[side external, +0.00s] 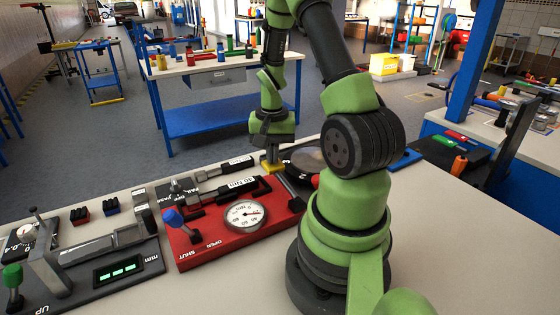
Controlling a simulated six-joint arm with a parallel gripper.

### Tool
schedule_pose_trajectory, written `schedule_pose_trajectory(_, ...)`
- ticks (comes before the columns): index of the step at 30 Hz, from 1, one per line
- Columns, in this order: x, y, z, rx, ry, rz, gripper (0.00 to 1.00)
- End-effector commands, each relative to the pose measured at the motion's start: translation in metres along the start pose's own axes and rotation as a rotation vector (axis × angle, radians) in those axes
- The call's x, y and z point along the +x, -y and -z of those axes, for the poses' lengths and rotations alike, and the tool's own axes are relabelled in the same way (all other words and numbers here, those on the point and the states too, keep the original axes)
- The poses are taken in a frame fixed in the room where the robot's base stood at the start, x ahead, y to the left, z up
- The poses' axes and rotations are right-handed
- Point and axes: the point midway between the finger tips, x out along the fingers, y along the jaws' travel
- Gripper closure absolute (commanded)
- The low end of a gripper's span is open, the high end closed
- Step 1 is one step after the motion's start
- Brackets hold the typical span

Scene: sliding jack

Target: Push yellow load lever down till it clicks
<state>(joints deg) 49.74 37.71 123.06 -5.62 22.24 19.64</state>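A small yellow piece (270,167), which looks like the load lever's tip, shows at the back right of a red base plate (228,242). My gripper (272,150) points down directly above the yellow piece, touching or very close to it; I cannot tell which. The fingers are small and partly blend together, so their opening is unclear. The red plate carries a round dial gauge (244,215), a blue-knobbed lever (173,218) near the words SHUT and OPEN, and a black bar marked 40 Nm (237,187). Most of the lever's length cannot be made out.
A grey measuring fixture (100,250) with a green display stands left of the red plate. A dark round part (308,158) lies behind my arm, right of the gripper. A blue block (405,160) sits farther right. The bench front right is clear.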

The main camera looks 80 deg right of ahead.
Motion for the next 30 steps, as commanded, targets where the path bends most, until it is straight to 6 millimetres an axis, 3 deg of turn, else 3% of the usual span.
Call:
schedule_pose_trajectory(21,-0.05,-0.011,-0.018,0.001,-0.002,0.001,1.0)
schedule_pose_trajectory(30,-0.052,-0.011,-0.019,0.0,0.0,0.0,1.0)
